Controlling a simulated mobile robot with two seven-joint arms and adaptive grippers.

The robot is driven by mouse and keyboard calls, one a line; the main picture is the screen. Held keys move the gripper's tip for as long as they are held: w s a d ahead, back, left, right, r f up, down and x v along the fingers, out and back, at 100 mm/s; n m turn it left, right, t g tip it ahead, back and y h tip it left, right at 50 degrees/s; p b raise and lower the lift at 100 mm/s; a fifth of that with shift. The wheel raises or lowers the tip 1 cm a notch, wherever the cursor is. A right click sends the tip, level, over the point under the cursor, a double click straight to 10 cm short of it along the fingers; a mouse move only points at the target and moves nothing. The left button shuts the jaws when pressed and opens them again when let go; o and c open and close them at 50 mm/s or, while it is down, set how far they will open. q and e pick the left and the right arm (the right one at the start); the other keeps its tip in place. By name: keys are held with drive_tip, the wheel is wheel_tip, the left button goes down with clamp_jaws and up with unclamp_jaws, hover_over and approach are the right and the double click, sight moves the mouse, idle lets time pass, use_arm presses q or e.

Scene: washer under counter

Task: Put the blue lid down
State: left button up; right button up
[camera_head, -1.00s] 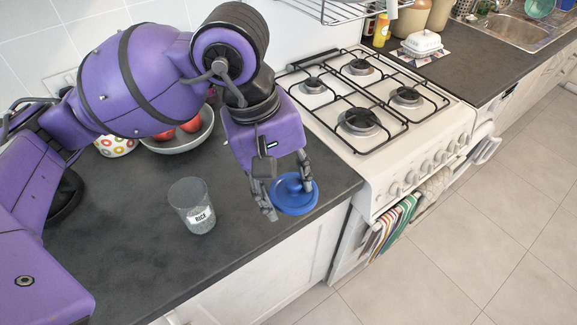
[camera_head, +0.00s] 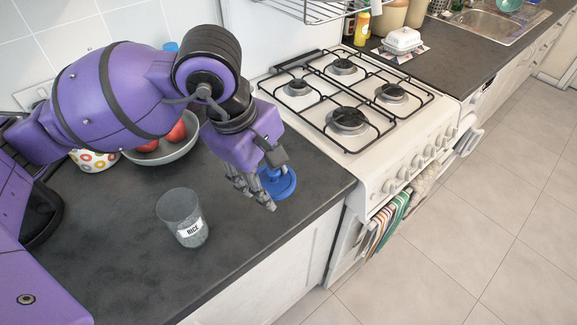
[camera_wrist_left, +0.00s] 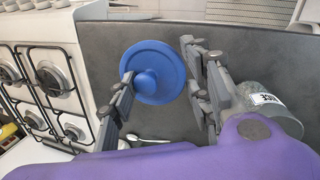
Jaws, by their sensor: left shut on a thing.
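The blue lid (camera_head: 284,184) is a round disc with a knob, near the counter's right front edge, beside the stove. My left gripper (camera_head: 256,192) is at it and partly covers it in the head view. In the left wrist view the lid (camera_wrist_left: 165,60) shows its knob side, with the knob close to one finger of the gripper (camera_wrist_left: 158,80). The gripper is shut on the lid, though the exact contact is hard to see. I cannot tell whether the lid touches the counter. My right gripper is not in view.
A glass jar labelled RICE (camera_head: 183,217) stands left of the gripper on the dark counter (camera_head: 130,260). A grey bowl of red fruit (camera_head: 165,149) is behind. The white gas stove (camera_head: 360,110) adjoins on the right. Counter between jar and front edge is clear.

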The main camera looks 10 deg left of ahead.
use_arm(q)
drive_tip(key=w+a+f, duration=0.1)
drive_tip(key=f, duration=0.1)
drive_tip(key=w+a+f, duration=0.1)
drive_tip(key=w+f, duration=0.1)
drive_tip(key=w+a+f, duration=0.1)
drive_tip(key=f, duration=0.1)
drive_tip(key=shift+w, duration=0.2)
drive_tip(key=x, duration=0.3)
drive_tip(key=shift+a+f, duration=0.3)
drive_tip(key=shift+s+f, duration=0.15)
drive_tip(key=shift+f, duration=0.5)
drive_tip(key=o, duration=0.6)
drive_tip(key=shift+s, duration=0.1)
drive_tip(key=shift+o, duration=1.7)
